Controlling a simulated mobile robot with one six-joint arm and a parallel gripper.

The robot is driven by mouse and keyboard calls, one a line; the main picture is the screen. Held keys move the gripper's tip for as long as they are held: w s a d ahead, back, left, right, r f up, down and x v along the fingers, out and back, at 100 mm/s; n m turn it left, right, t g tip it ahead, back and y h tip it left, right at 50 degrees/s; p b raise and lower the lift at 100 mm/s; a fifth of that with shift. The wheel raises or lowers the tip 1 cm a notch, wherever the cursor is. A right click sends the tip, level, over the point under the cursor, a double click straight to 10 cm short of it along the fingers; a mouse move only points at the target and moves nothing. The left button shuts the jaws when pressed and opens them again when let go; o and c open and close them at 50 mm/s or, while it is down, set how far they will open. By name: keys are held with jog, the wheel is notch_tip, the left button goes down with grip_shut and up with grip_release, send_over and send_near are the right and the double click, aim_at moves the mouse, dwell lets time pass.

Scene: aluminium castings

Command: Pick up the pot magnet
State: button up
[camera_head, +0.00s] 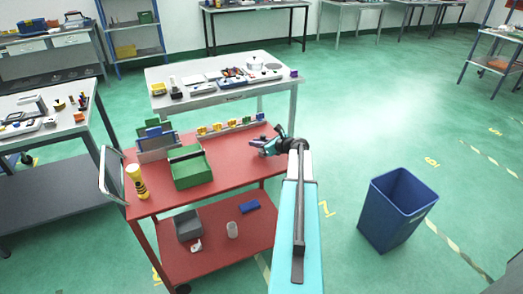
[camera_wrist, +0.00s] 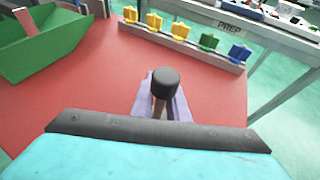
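My gripper (camera_head: 264,147) is above the right part of the red cart top (camera_head: 225,187) in the head view.
A green open bin (camera_head: 192,168) and a yellow bottle (camera_head: 138,182) stand on the cart's left. A rail with yellow, green and blue pieces (camera_wrist: 180,30) runs along its back edge. A grey PREP table (camera_head: 215,97) is behind. A blue waste bin (camera_head: 396,208) stands right.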

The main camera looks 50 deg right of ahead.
grip_shut()
jog(key=shift+r, duration=0.15)
jog(key=shift+r+b, duration=0.35)
jog(key=shift+r, duration=0.35)
jog(key=shift+r+b, duration=0.3)
jog(key=shift+r, duration=0.65)
jog(key=s+r+b, duration=0.1)
jog(key=s+b, duration=0.2)
jog(key=s, duration=1.3)
jog(key=shift+d+r, duration=0.15)
jog(key=shift+r, duration=0.1)
